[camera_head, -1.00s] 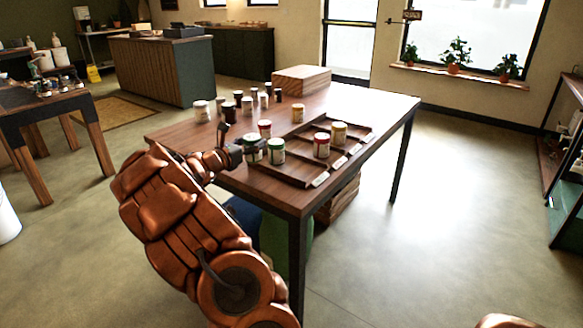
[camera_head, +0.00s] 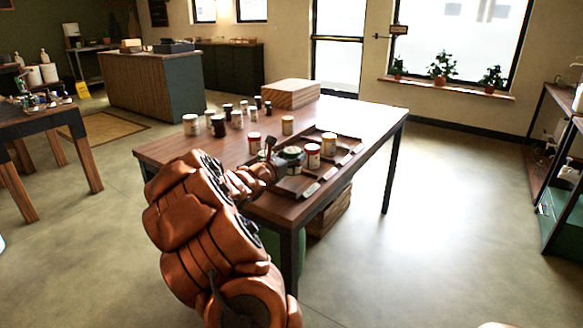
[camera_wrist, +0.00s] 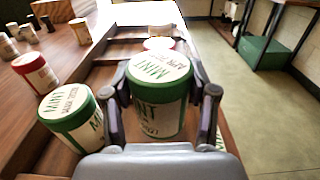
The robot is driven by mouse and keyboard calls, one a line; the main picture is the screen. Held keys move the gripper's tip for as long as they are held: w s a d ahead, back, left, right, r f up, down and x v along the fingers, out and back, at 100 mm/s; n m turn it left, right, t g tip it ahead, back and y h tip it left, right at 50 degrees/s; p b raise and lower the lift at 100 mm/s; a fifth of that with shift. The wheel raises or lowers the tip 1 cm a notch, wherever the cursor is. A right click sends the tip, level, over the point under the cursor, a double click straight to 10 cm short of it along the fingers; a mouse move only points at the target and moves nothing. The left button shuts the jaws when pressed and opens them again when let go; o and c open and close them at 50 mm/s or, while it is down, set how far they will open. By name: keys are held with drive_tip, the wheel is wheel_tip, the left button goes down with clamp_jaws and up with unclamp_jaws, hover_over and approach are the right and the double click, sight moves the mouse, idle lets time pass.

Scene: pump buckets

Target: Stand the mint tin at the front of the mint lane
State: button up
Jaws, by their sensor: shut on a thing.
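My gripper (camera_wrist: 161,92) is shut on a mint tin (camera_wrist: 158,105), a white tin with green bands and "MINT" on its lid. In the head view my gripper (camera_head: 279,154) holds this tin (camera_head: 292,160) over the near end of the wooden lane tray (camera_head: 297,187). The tin looks upright; I cannot tell whether it touches the tray floor. A second mint tin (camera_wrist: 71,118) stands just left of it in the wrist view, further back from the labelled front edge; my arm mostly hides it in the head view. A front label (camera_wrist: 219,138) shows to the right.
A red tin (camera_head: 313,156) and a yellow tin (camera_head: 328,145) stand in neighbouring lanes. Another red tin (camera_wrist: 35,71) stands behind on the table, with several more jars and a wooden box (camera_head: 291,93). Low dividers separate the lanes. The table's right end is clear.

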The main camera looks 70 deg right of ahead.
drive_tip(key=shift+w+f, duration=0.1)
drive_tip(key=shift+f, duration=1.6)
drive_tip(key=shift+f, duration=0.15)
drive_tip(key=o, duration=1.3)
drive_tip(key=shift+c, duration=0.2)
drive_tip(key=shift+a+r, duration=0.15)
drive_tip(key=shift+r, duration=0.05)
drive_tip(key=v, duration=1.2)
